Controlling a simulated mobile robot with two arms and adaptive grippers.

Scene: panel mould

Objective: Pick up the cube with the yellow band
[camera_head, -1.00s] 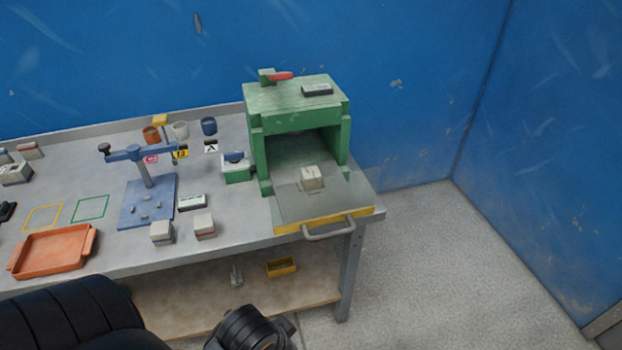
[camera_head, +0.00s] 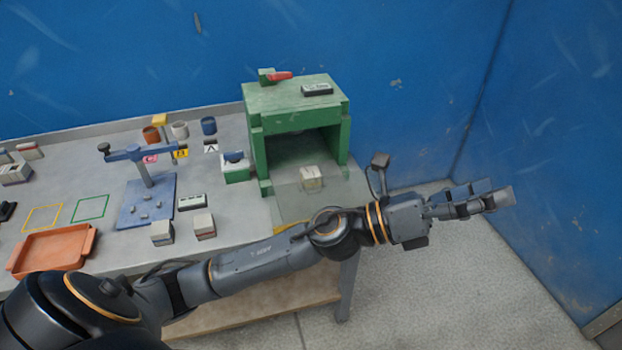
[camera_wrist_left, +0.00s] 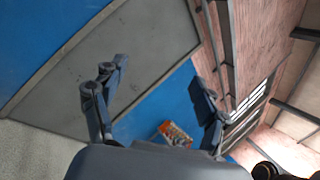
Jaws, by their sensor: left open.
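Three pale cubes show in the head view. One cube (camera_head: 312,178) sits on the plate in front of the green box's opening. Two more, a left cube (camera_head: 162,233) and a right cube (camera_head: 204,226), stand on the table near its front edge. I cannot make out a yellow band on any of them. My left gripper (camera_head: 492,197) is open and empty, out past the table's right end over the floor. Its spread fingers also show in the left wrist view (camera_wrist_left: 157,88), with no cube between them. My right gripper is not in view.
The green box (camera_head: 290,103) stands at the table's right end. A blue stand (camera_head: 147,203), an orange tray (camera_head: 52,252) and several cups are to its left. My left arm crosses the table's front edge. Blue walls (camera_head: 420,70) close off the back and right.

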